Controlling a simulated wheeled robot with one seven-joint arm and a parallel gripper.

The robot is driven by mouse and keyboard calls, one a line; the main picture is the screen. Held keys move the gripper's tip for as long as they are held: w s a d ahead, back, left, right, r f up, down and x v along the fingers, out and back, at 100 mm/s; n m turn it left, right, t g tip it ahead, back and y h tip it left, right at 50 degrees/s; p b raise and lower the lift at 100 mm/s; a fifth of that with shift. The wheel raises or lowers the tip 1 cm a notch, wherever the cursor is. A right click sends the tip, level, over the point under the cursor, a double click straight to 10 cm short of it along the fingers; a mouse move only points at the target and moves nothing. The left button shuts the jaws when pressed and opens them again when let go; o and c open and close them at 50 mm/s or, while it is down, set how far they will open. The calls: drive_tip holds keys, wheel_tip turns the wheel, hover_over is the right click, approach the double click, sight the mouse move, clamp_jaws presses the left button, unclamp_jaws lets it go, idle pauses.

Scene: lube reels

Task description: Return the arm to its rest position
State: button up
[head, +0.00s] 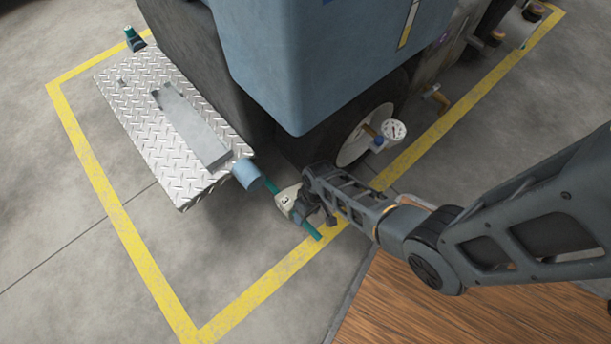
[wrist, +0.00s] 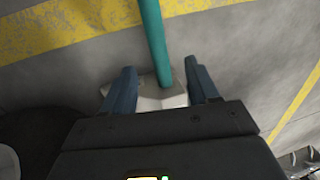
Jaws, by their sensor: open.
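My arm reaches in from the right in the head view. My gripper (head: 303,206) is at the beige body (head: 286,201) of a teal hose piece, low in front of the vehicle. In the wrist view my gripper (wrist: 160,66) is open, with one blue-grey finger on each side of the teal hose (wrist: 153,38). The beige body (wrist: 150,98) lies between the fingers, with gaps visible at both sides. Its far side is hidden. In the head view the teal hose (head: 313,230) shows on both sides of the body, its upper end near a blue-grey cylinder (head: 249,175).
The blue vehicle body (head: 300,60) overhangs close above my gripper, with a wheel (head: 362,140) and gauge (head: 394,130) beside it. A tread-plate step (head: 140,92) is at left. A wooden surface (head: 420,310) lies below my arm.

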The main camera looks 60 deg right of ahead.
drive_tip(key=shift+d+r, duration=0.15)
drive_tip(key=shift+r, duration=0.6)
